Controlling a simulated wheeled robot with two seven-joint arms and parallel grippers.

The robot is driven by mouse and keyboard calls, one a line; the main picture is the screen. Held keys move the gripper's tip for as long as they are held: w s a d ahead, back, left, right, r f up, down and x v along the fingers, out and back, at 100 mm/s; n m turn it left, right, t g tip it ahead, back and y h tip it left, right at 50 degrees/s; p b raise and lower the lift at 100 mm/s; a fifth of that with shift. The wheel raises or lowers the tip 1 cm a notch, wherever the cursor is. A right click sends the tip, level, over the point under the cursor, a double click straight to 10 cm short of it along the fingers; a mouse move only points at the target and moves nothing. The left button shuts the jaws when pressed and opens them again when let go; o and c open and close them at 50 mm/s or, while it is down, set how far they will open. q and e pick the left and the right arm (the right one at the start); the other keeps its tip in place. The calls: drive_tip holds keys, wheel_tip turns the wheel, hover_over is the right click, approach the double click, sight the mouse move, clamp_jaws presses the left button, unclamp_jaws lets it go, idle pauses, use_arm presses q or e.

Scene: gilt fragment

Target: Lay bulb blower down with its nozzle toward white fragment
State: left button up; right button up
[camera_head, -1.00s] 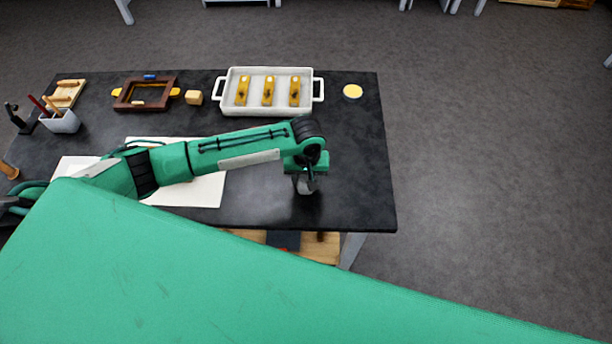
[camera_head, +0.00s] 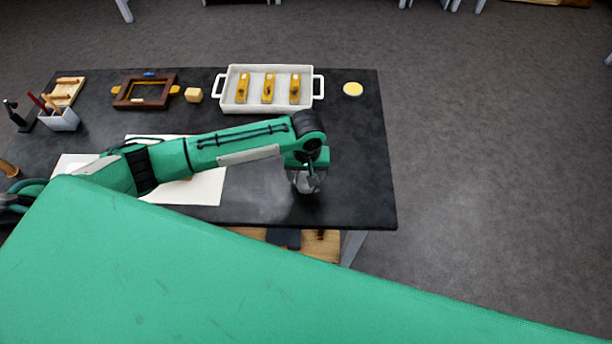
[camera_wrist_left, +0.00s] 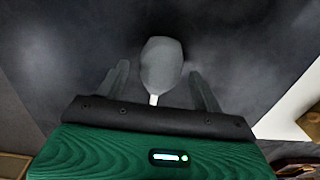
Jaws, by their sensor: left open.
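The bulb blower, a grey bulb (camera_wrist_left: 161,62) with a short white nozzle (camera_wrist_left: 154,100), shows in the left wrist view against the dark tabletop. Its nozzle points toward my gripper's palm. I cannot tell whether it lies flat or stands. My left gripper (camera_wrist_left: 160,82) is open, one finger on each side of the bulb, with visible gaps. In the head view my left gripper (camera_head: 307,184) is low over the table's front right part, and the blower is not distinguishable there. I cannot pick out the white fragment; my left arm covers part of the white sheets. My right gripper is not in view.
The dark table (camera_head: 355,150) has a white tray (camera_head: 270,107) with several yellow pieces at the back. A brown frame (camera_head: 128,103), a wooden block (camera_head: 193,95) and a yellow disc (camera_head: 353,90) stand nearby. White sheets (camera_head: 205,190) lie under my arm.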

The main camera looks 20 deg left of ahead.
use_arm(q)
wheel_tip(320, 180, up, 11)
drive_tip(key=b, duration=0.2)
drive_tip(key=shift+f, duration=0.15)
idle(0.3)
